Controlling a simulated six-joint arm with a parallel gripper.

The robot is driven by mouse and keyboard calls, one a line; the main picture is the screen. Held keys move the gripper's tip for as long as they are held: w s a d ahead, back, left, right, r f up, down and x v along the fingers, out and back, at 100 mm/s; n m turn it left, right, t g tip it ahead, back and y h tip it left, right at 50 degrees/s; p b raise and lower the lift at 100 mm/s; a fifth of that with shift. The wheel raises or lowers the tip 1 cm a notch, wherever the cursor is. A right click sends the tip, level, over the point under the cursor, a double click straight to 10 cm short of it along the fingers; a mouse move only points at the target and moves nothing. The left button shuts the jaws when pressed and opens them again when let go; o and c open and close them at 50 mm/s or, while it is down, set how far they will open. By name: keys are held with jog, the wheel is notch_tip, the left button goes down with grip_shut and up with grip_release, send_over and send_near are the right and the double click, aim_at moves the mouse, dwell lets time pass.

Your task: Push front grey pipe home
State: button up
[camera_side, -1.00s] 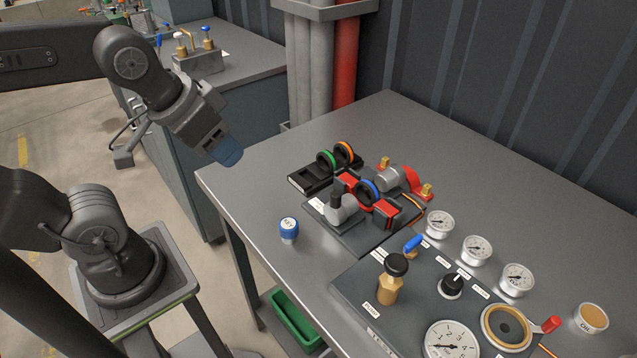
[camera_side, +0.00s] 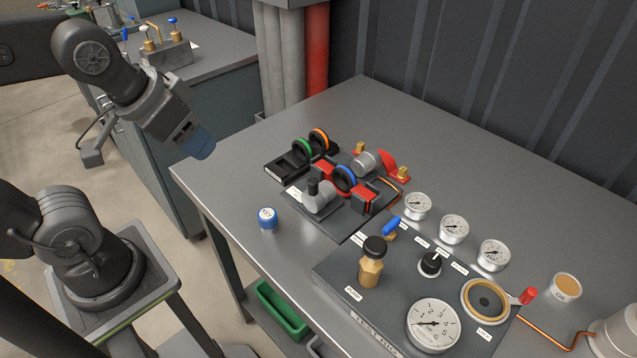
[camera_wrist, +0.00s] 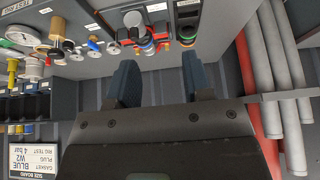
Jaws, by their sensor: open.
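The front grey pipe (camera_side: 321,199) is a short grey fitting with a dark upright stub, on a dark base plate (camera_side: 325,222) on the bench. Behind it stands a blue ring (camera_side: 345,180) between red-and-black blocks (camera_side: 364,199). A silver cylinder (camera_side: 366,163) with a red flange lies at the back of the plate. I cannot tell whether the front pipe touches the ring. My gripper (camera_side: 201,147) is at the bench's left corner, well apart from the pipe. In the wrist view its two blue fingers (camera_wrist: 160,82) are spread with nothing between them.
A black rack (camera_side: 285,165) with green and orange rings stands behind the plate. A blue-sided cap (camera_side: 267,218) sits left of it. A gauge panel (camera_side: 345,290) with a brass valve (camera_side: 370,268) fills the front right. The bench's left end is clear.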

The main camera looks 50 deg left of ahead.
jog(key=shift+o, duration=0.2)
jog(key=m+g, duration=0.6)
jog(key=m, duration=0.3)
send_over(313, 181)
jog(key=f, duration=0.2)
notch_tip(313, 181, down, 13)
jog(key=shift+r, duration=0.1)
jog(key=shift+c, duration=0.3)
grip_shut()
